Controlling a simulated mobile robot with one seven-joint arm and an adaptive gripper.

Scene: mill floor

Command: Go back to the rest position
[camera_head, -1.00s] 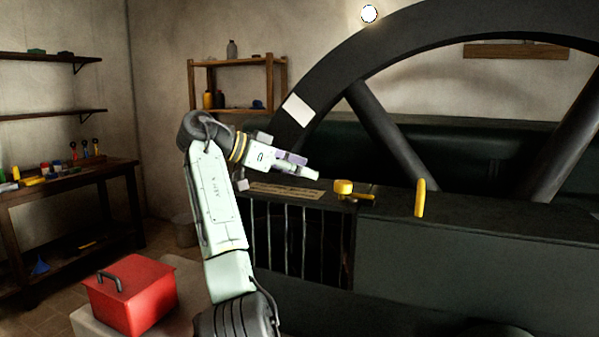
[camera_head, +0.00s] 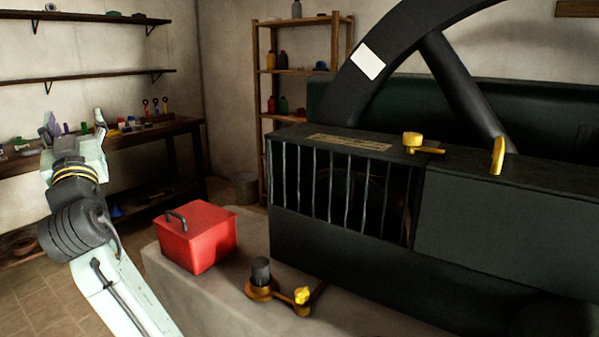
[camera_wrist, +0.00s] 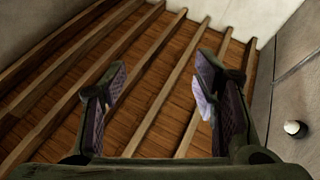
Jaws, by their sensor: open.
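My arm is folded at the left of the head view, with my gripper (camera_head: 75,125) pointing upward in front of the workbench. In the wrist view my gripper (camera_wrist: 165,90) shows its two fingers wide apart with nothing between them. Behind the fingers the wrist view shows a wooden beamed ceiling (camera_wrist: 150,125).
A red toolbox (camera_head: 200,238) stands on a pale plinth (camera_head: 215,305), with a brass fitting (camera_head: 262,288) beside it. A dark machine (camera_head: 340,240) with a barred opening and yellow handles (camera_head: 412,140) fills the right. A workbench (camera_head: 150,135) and shelf rack (camera_head: 262,90) stand behind.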

